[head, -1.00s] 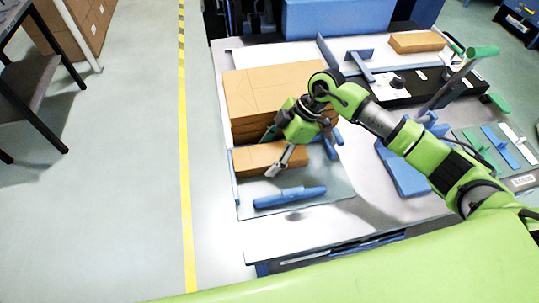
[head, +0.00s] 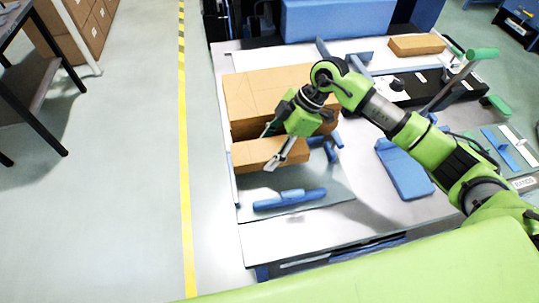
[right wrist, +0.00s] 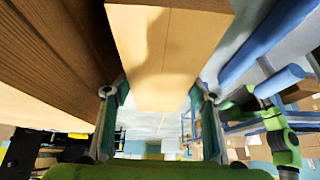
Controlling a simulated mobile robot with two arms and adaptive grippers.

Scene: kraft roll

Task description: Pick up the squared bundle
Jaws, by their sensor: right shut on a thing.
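The squared bundle is a brown, box-shaped stack (head: 252,153) at the front left of the table, before a larger brown stack (head: 262,97). My right gripper (head: 275,150) is shut on it from above, one finger at its near side and the other mostly hidden. In the right wrist view the bundle (right wrist: 165,50) fills the space between the two fingers (right wrist: 160,100). Whether its underside is clear of the surface, I cannot tell. My left gripper is not in view.
The larger stack stands close behind the bundle. A blue bar-shaped piece (head: 289,199) lies in front of it on a grey mat (head: 322,197). A blue block (head: 403,168) and a green-handled lever (head: 470,72) are to the right. A smaller brown stack (head: 418,44) lies at the back right.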

